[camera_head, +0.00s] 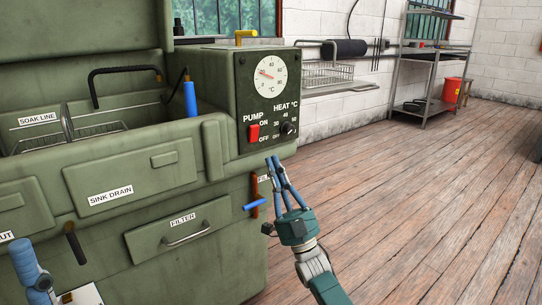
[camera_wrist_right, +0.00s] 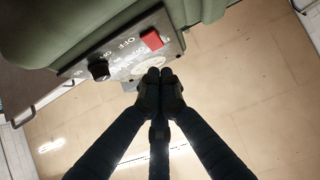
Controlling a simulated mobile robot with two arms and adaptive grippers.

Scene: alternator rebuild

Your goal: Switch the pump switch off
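The pump switch (camera_head: 254,132) is a red rocker on the front of the dark green control box (camera_head: 240,75). ON is printed beside its upper end and OFF beside its lower end. I cannot tell which way it is tipped. It also shows in the right wrist view (camera_wrist_right: 153,40), just beyond the fingertips. My right gripper (camera_head: 273,161) is below and right of the switch, fingers pointing up at the box. Its fingertips are together and empty in the right wrist view (camera_wrist_right: 160,76). Part of my left gripper (camera_head: 28,265) shows at the lower left; its opening is not clear.
A heat knob (camera_head: 288,128) and a round dial (camera_head: 270,76) share the panel. A sink with a blue-gripped hose (camera_head: 190,98) is left of the box.

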